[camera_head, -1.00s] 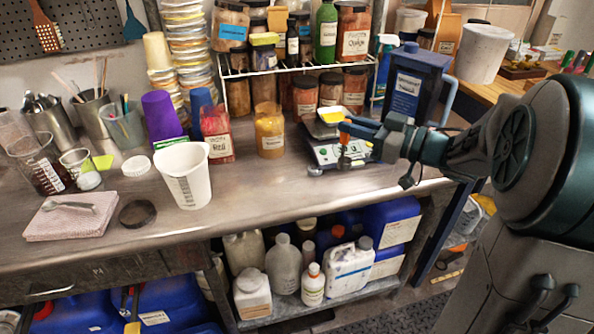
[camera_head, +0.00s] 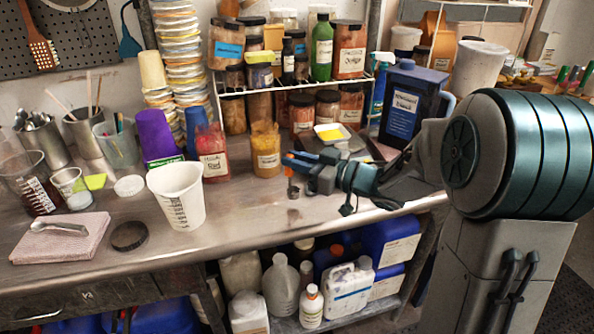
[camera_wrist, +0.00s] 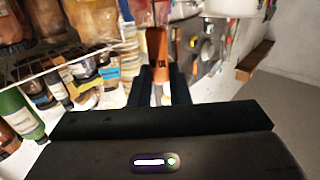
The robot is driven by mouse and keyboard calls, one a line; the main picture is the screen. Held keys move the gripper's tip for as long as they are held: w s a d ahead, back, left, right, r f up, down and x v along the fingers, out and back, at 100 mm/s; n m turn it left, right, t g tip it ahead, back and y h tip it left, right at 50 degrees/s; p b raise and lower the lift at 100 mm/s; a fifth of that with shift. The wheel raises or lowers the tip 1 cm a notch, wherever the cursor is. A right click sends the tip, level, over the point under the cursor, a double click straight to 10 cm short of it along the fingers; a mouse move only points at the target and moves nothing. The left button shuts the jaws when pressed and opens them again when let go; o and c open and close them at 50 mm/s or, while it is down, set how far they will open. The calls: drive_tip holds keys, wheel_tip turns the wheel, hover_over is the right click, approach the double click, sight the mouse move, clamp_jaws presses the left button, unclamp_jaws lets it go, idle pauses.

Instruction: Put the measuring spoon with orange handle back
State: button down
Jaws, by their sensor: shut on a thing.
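My gripper (camera_head: 291,164) is shut on the measuring spoon with orange handle (camera_head: 289,173). The spoon hangs below the fingertips with its small bowl (camera_head: 293,192) low, over the front right part of the metal bench. It is in front of the orange-powder jar. I cannot tell whether the bowl touches the bench. In the wrist view the orange handle (camera_wrist: 157,48) sticks out upright between the two dark fingers.
A scale (camera_head: 345,145) and a blue canister (camera_head: 403,105) stand right. Jars (camera_head: 266,150) and a purple cup (camera_head: 155,135) stand behind. A pegboard (camera_head: 75,30) with hanging brushes is upper left.

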sight(293, 192)
drive_tip(key=shift+f, duration=1.4)
drive_tip(key=shift+f, duration=0.15)
drive_tip(key=c, duration=1.4)
unclamp_jaws()
drive_tip(key=shift+o, duration=0.2)
